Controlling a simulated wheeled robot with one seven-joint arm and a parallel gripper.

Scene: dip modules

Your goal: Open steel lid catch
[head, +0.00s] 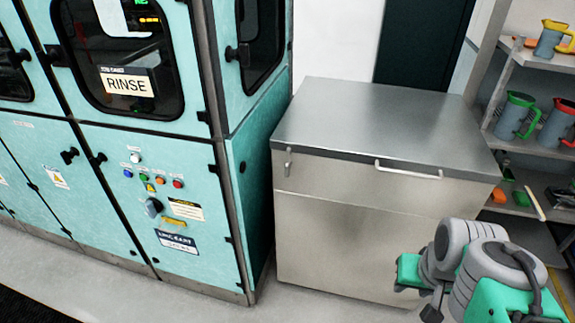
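A steel chest (340,235) with a flat steel lid (375,118) stands in the middle of the head view. A small upright metal catch (288,163) sits at the left end of its front, just under the lid edge. A pale bar handle (408,170) is fixed along the lid's front edge, right of the catch. The lid looks down flat. My folded grey and green arm is at the lower right. A dark part at its lower end looks like my gripper (432,308), well apart from the catch; its fingers are too small and cut off to read.
A teal machine with a RINSE sign (127,83) stands close on the chest's left, with a narrow gap between. Shelves (535,143) with jugs and small items stand at the right. Light grey floor (330,308) is clear in front.

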